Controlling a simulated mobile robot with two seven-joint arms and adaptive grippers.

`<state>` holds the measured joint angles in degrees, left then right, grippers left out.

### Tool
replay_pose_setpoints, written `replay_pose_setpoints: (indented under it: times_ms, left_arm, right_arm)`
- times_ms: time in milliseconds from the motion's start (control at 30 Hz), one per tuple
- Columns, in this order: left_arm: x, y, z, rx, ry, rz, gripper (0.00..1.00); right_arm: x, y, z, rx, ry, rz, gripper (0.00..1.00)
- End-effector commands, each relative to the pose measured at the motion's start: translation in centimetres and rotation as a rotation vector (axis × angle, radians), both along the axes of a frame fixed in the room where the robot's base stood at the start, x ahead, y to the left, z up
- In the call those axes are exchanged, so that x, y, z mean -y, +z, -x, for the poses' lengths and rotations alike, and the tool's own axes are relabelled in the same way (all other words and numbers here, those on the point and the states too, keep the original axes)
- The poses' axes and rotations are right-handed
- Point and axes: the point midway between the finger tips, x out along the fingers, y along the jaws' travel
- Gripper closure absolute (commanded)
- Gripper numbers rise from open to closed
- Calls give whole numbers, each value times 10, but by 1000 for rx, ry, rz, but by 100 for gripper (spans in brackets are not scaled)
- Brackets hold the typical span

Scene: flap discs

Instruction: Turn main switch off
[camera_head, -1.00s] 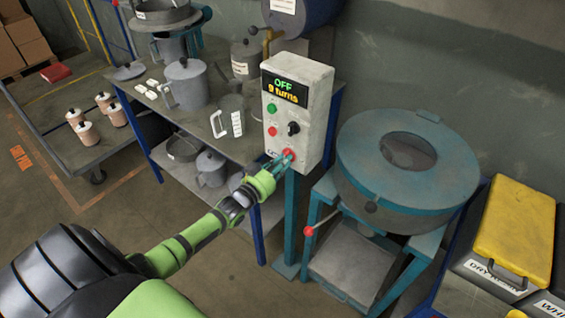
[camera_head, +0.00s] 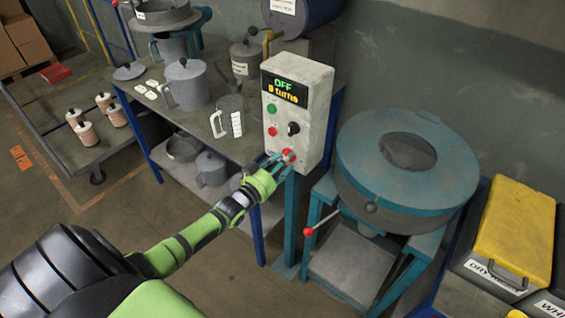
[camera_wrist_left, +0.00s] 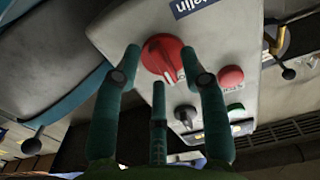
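The grey control box (camera_head: 312,112) stands on a teal post, and its display (camera_head: 285,88) reads OFF with a line about turns below. The red main switch (camera_head: 288,155) is at the bottom of its front face. In the left wrist view it is a round red knob (camera_wrist_left: 163,58) with a raised grip. My left gripper (camera_head: 277,163) is at the knob. In the wrist view its teal fingers (camera_wrist_left: 165,75) are spread, one to each side of the knob and a third below. Contact with the knob cannot be told. My right gripper is not in view.
A green button (camera_head: 271,109), a red button (camera_head: 272,131) and a black selector (camera_head: 293,128) sit above the switch. A round teal-lidded machine (camera_head: 360,150) stands close on the right. A bench (camera_head: 150,105) with pots is behind left.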

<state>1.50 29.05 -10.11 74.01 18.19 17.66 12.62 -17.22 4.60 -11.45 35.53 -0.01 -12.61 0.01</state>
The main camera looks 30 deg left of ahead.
Motion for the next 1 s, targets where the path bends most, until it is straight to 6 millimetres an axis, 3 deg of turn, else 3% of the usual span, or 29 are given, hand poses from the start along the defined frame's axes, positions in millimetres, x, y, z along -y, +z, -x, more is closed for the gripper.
replay_pose_setpoints:
  times_ms: [367,800,1000]
  left_arm:
    - [-1,0,8,0,0,-2,56]
    - [-7,-1,88,-2,0,0,56]
    - [-9,0,113,-1,0,-1,56]
  right_arm:
    - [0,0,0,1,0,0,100]
    - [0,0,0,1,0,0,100]
    - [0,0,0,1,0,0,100]
